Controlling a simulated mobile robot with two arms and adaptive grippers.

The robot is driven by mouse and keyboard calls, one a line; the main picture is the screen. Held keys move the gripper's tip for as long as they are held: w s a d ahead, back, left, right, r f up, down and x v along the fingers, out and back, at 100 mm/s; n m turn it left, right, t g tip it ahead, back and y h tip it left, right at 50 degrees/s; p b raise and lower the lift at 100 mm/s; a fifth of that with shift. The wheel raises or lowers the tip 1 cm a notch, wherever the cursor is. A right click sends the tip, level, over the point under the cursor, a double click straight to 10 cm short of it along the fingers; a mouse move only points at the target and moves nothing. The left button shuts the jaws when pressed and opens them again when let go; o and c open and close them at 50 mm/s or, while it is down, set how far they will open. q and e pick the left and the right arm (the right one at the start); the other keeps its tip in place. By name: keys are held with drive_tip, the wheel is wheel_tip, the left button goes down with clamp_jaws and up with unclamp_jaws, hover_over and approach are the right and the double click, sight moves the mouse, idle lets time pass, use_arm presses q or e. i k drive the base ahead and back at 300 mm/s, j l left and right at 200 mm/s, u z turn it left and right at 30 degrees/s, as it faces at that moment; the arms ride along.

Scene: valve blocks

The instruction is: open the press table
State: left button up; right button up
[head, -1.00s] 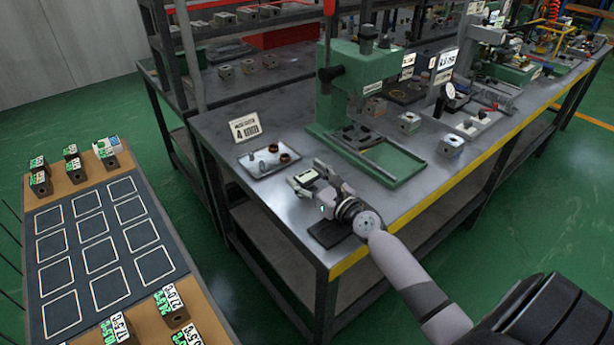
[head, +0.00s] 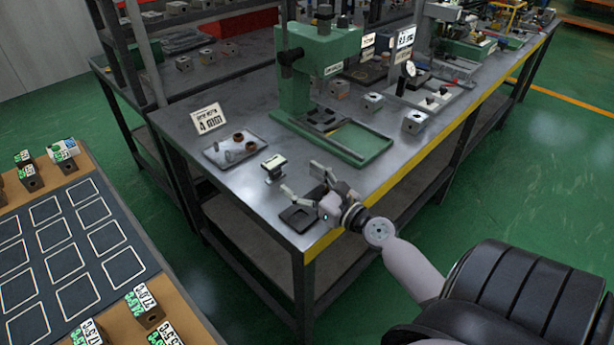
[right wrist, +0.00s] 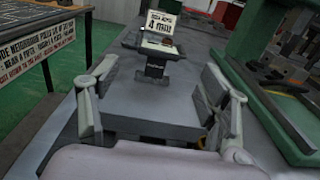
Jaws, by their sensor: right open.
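The green press (head: 318,65) stands on the grey steel table (head: 240,188), with its green tray-like base (head: 360,143) in front of it. My right gripper (head: 300,178) is open and empty above the table's near corner. A small dark stand with a light, labelled top (head: 273,165) is upright on the table just beyond the fingertips. In the right wrist view this stand (right wrist: 155,68) shows between and beyond the two spread fingers (right wrist: 150,85), apart from them. My left gripper is not in view.
A black pad (head: 297,217) lies under my right gripper. A tray of small parts (head: 236,154) and a "4 mm" sign (head: 208,118) are farther left. Metal blocks (head: 414,122) stand right of the press. A board with marked squares (head: 65,240) is at the left.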

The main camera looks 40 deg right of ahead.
sight(324, 120)
drive_tip(key=z, duration=1.5)
drive_tip(key=i+l+u, duration=0.15)
drive_tip(key=u, duration=0.2)
drive_tip(key=i+l+u, duration=0.5)
drive_tip(key=u, duration=0.15)
